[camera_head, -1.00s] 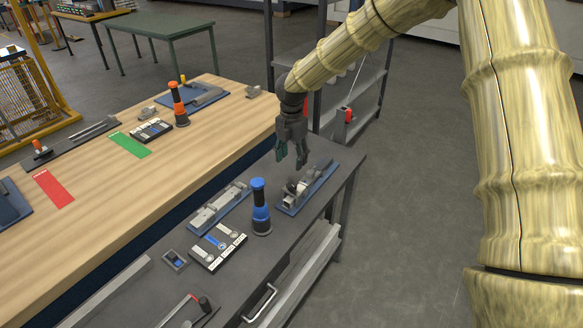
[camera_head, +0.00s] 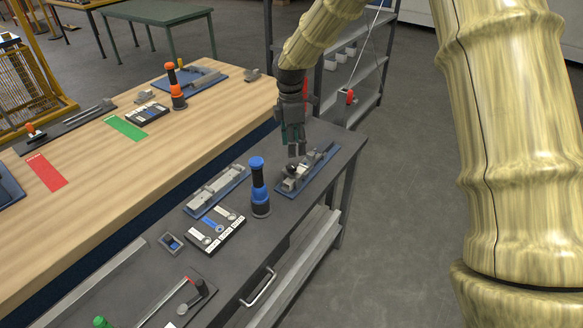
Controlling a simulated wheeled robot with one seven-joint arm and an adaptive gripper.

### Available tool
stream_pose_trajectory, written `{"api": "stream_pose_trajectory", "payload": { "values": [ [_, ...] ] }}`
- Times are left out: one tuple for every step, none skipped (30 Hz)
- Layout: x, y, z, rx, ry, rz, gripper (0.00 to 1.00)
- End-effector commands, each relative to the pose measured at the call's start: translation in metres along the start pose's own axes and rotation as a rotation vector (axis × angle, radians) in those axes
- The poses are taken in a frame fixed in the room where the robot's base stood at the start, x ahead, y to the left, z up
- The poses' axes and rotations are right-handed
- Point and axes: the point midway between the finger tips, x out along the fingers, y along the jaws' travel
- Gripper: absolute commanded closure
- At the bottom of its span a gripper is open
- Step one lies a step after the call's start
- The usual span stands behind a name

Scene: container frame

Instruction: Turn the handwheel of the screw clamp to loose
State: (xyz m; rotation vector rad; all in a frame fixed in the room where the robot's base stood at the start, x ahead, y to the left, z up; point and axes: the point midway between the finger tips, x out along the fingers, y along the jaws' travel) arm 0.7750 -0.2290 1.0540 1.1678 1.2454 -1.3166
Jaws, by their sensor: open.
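A grey metal device on a blue base plate (camera_head: 321,172), which looks like the screw clamp, lies near the far right corner of the dark table. Its handwheel is too small to make out clearly; a rounded grey part (camera_head: 290,183) shows at its near end. My gripper (camera_head: 297,151) points down just above this device, fingers open with nothing seen between them. The fingertips come close to the device's upper parts and hide some of it. I cannot tell whether they touch it.
A blue-and-black upright tool (camera_head: 259,188) stands close left of the device. A second blue-based fixture (camera_head: 214,192), a button panel (camera_head: 216,230) and a small box (camera_head: 171,243) lie farther left. A wooden bench (camera_head: 100,160) adjoins behind. A shelf rack (camera_head: 365,75) stands beyond.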

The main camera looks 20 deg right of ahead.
Motion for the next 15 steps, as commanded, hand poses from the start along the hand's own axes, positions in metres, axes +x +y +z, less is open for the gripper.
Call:
{"api": "stream_pose_trajectory", "payload": {
  "values": [
    [0.009,0.000,0.000,0.109,-0.008,-0.004,0.46],
    [0.010,0.000,0.000,0.183,-0.008,-0.006,0.46],
    [0.011,-0.001,0.001,0.281,-0.010,-0.008,0.46],
    [0.012,-0.001,0.001,0.356,-0.010,-0.009,0.46],
    [0.012,-0.001,0.001,0.430,-0.009,-0.008,0.46],
    [0.012,0.000,0.001,0.530,-0.008,-0.005,0.46],
    [0.011,0.000,0.002,0.605,-0.006,-0.003,0.46],
    [0.011,0.001,0.002,0.679,-0.004,0.000,0.46],
    [0.010,0.002,0.001,0.778,0.001,0.005,0.46],
    [0.008,0.003,0.002,0.851,0.006,0.010,0.46],
    [0.007,0.004,0.001,0.920,0.012,0.016,0.46],
    [0.005,0.005,0.001,1.009,0.019,0.023,0.46],
    [0.003,0.006,0.001,1.071,0.027,0.028,0.46],
    [0.001,0.007,0.001,1.130,0.034,0.034,0.46],
    [-0.003,0.009,0.001,1.199,0.045,0.041,0.46]
  ]
}}
